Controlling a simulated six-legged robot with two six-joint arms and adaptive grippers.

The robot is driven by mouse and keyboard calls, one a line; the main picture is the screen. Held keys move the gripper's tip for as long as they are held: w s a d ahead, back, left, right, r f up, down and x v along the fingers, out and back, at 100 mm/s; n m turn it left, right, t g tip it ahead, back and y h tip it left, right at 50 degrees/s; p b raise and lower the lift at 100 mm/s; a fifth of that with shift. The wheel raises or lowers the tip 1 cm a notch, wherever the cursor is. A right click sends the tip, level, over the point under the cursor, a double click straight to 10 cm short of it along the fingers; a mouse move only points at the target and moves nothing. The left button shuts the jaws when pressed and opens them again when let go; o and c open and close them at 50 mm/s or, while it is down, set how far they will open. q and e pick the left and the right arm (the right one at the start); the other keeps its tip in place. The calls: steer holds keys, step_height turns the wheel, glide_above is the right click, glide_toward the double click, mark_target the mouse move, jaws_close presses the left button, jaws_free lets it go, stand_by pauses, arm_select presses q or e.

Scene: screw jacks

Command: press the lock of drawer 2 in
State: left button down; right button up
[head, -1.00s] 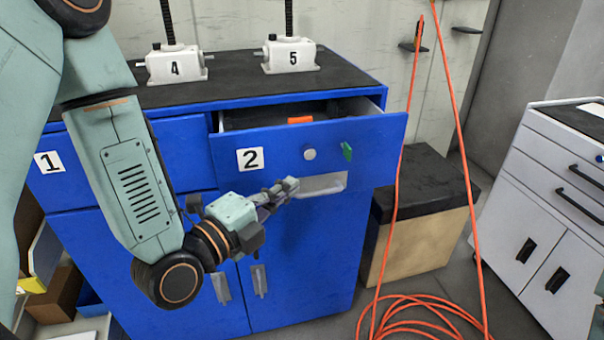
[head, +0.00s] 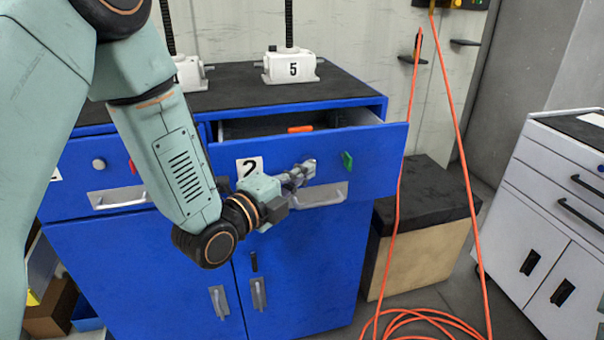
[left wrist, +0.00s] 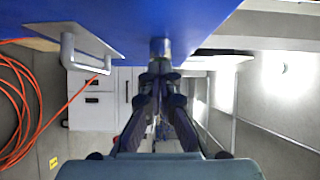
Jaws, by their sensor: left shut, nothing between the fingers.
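Drawer 2 (head: 384,150) of the blue cabinet is partly open, its front standing out from the cabinet. The round silver lock (head: 310,165) is on its front, left of a green tab (head: 347,160) and above the handle (head: 325,194). My left gripper (head: 297,174) is shut and empty, its tips at the lock and partly covering it. In the left wrist view the lock (left wrist: 160,46) sticks out from the blue front, straight ahead of the shut fingertips (left wrist: 160,70). I cannot tell whether they touch. My right gripper is out of view.
Jack 5 (head: 290,66) stands on the dark cabinet top. An orange item (head: 300,129) lies in drawer 2. An orange cable (head: 398,200) hangs right of the drawer, before a black-topped box (head: 425,230). A white cabinet (head: 540,220) stands at right.

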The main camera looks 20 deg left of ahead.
arm_select(q)
steer(key=shift+r, duration=0.1)
steer(key=shift+w+a, duration=0.5)
steer(key=shift+w, duration=0.25)
